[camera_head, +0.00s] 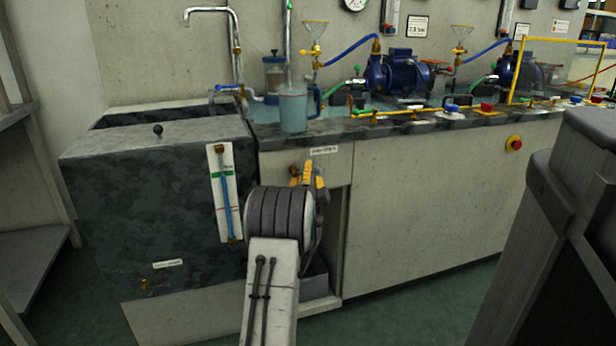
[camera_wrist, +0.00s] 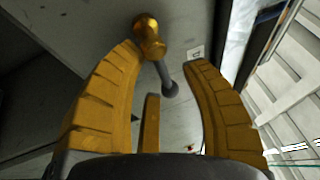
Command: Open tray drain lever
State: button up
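The drain lever (camera_wrist: 165,75) is a short dark rod with a round knob end, fixed to a brass fitting (camera_wrist: 150,38) in the wrist view. The brass fitting also shows in the head view (camera_head: 294,172), below a white label on the cabinet front. My gripper (camera_wrist: 160,60) has its yellow fingers spread, with the lever between them and a visible gap to either finger. In the head view my gripper (camera_head: 309,174) is in front of the cabinet by the fitting, and my arm hides part of that area. The lever rod is not clear there.
A recess with a grey box (camera_head: 318,287) lies below the fitting. A dark stone-like tank (camera_head: 150,195) stands at the left with a gauge on its front. The counter above carries a jug (camera_head: 293,108) and blue pumps (camera_head: 400,72). A dark block (camera_head: 575,190) is at the right.

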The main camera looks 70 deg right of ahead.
grip_shut()
